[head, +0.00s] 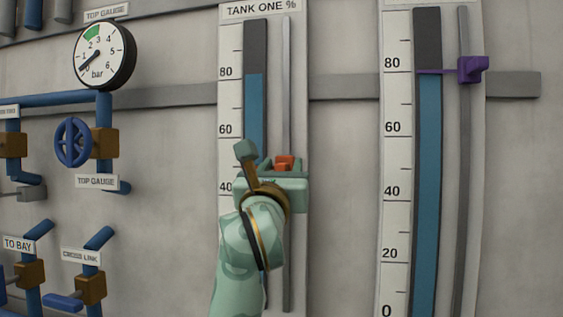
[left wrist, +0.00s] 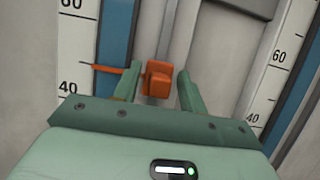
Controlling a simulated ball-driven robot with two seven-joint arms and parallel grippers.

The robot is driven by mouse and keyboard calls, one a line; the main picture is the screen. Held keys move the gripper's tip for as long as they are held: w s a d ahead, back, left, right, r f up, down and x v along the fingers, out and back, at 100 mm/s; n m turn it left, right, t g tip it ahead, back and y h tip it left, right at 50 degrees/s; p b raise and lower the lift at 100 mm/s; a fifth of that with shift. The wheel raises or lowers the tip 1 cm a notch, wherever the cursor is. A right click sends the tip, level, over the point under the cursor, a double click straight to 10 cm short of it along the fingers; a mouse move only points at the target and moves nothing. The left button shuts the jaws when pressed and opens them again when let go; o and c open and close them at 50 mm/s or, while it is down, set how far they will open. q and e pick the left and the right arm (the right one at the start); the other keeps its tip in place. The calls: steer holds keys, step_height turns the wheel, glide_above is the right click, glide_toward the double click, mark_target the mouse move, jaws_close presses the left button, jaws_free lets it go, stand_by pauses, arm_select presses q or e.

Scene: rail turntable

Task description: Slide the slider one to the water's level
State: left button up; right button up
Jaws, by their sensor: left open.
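The orange slider one (head: 284,162) sits on the grey rail (head: 286,90) of the TANK ONE panel, between the 40 and 60 marks. The blue water column (head: 255,105) beside it tops out close to the 80 mark, well above the slider. My left gripper (head: 280,176) is at the slider and hides part of it and the scale. In the left wrist view the orange slider (left wrist: 158,78) stands between my two open fingers (left wrist: 157,88), its orange pointer reaching left toward the scale. I cannot tell whether a finger touches it. My right gripper is not in view.
A second tank panel to the right has a purple slider (head: 472,70) with its pointer near the top of its water column (head: 429,180). On the left are a round gauge (head: 104,55), a blue handwheel (head: 73,142) and blue pipes. The rail above slider one is clear.

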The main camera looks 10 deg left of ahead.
arm_select(q)
jaws_close()
step_height(320, 180, up, 19)
steer(key=p, duration=1.1)
steer(key=shift+f, duration=0.2)
jaws_free()
steer(key=shift+f, duration=0.1)
